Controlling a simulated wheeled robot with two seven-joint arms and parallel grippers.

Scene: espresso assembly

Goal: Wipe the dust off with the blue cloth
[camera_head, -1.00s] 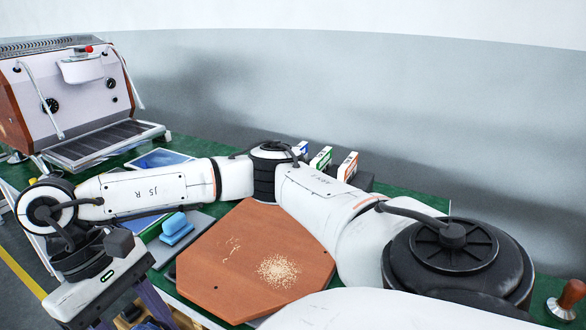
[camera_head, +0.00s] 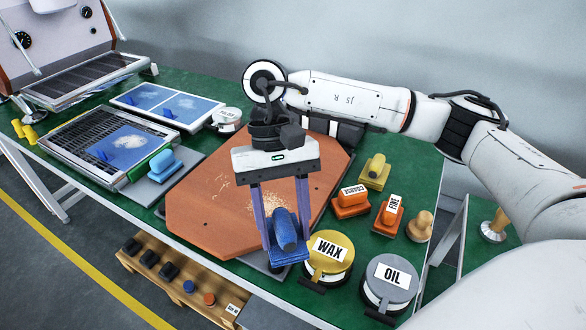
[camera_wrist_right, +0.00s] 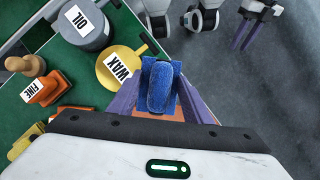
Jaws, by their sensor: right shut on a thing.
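My right gripper (camera_head: 285,250) is shut on the blue cloth (camera_head: 286,228), a dark blue roll on a flat blue base. It holds the cloth at the front right edge of the orange board (camera_head: 195,222); I cannot tell whether the cloth touches it. The cloth also shows between the fingers in the right wrist view (camera_wrist_right: 160,87). Beige dust (camera_head: 221,184) lies on the board, partly hidden by the gripper. Small purple fingers of my left gripper (camera_wrist_right: 243,36) show at the upper right of the wrist view; their opening is unclear.
The yellow WAX tin (camera_head: 328,258) and grey OIL tin (camera_head: 390,285) stand close right of the held cloth. Orange COARSE (camera_head: 351,203) and FINE (camera_head: 388,215) blocks stand behind them. A light blue block (camera_head: 162,165) and trays with blue sheets (camera_head: 180,108) lie left.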

